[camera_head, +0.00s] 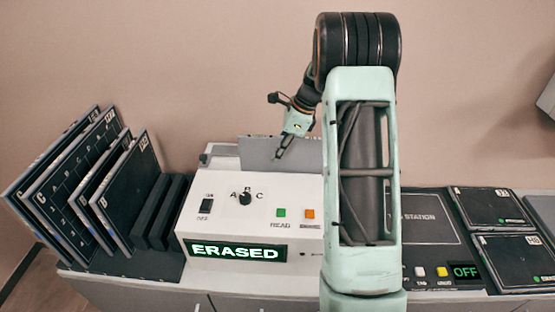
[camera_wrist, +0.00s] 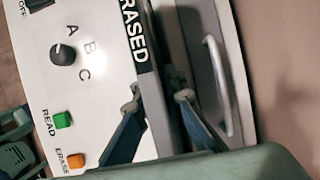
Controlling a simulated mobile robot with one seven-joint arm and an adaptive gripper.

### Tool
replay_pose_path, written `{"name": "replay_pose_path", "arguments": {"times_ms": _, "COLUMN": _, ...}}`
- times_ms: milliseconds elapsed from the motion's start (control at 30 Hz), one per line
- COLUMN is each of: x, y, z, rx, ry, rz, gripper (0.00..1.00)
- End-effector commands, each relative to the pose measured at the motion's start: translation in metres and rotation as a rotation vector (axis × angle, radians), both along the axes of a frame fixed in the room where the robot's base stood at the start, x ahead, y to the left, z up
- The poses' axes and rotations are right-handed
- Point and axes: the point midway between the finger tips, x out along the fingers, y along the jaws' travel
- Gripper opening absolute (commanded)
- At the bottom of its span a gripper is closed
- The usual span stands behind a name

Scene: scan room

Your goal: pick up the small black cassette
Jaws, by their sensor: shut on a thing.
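The black cassette (camera_wrist: 167,100) shows in the wrist view as a dark, thin, upright slab, seen nearly edge-on at the back of the white reader. My gripper (camera_head: 281,154) reaches down behind the reader's knob. In the wrist view its two fingers (camera_wrist: 157,98) sit on either side of the slab and are shut on it. A grey upright panel (camera_head: 258,153) stands at the same place in the head view; the finger behind it is hidden. How deep the cassette's lower part sits in the reader cannot be told.
The white reader (camera_head: 222,212) has an A-B-C knob (camera_head: 245,198), green and orange buttons, and a lit ERASED display (camera_head: 235,251). Black slabs and panels stand in a rack at left. A dark station (camera_head: 425,215) reading OFF and flat cassettes (camera_head: 494,206) lie at right. A wall is behind.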

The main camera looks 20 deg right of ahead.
Motion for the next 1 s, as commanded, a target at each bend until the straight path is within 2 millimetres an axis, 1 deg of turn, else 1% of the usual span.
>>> {"name": "replay_pose_path", "arguments": {"times_ms": 33, "x": 0.002, "y": 0.0, "z": 0.01, "rx": -0.002, "ry": -0.007, "rz": 0.0, "gripper": 0.0}}
{"name": "replay_pose_path", "arguments": {"times_ms": 167, "x": 0.002, "y": 0.0, "z": 0.032, "rx": -0.002, "ry": -0.007, "rz": 0.001, "gripper": 0.0}}
{"name": "replay_pose_path", "arguments": {"times_ms": 500, "x": 0.001, "y": 0.0, "z": 0.097, "rx": -0.001, "ry": -0.006, "rz": 0.002, "gripper": 0.0}}
{"name": "replay_pose_path", "arguments": {"times_ms": 700, "x": 0.001, "y": 0.0, "z": 0.131, "rx": -0.001, "ry": -0.006, "rz": 0.001, "gripper": 0.0}}
{"name": "replay_pose_path", "arguments": {"times_ms": 900, "x": 0.001, "y": 0.0, "z": 0.153, "rx": 0.0, "ry": -0.004, "rz": 0.001, "gripper": 0.0}}
{"name": "replay_pose_path", "arguments": {"times_ms": 1000, "x": 0.001, "y": 0.0, "z": 0.158, "rx": 0.0, "ry": -0.003, "rz": 0.0, "gripper": 0.0}}
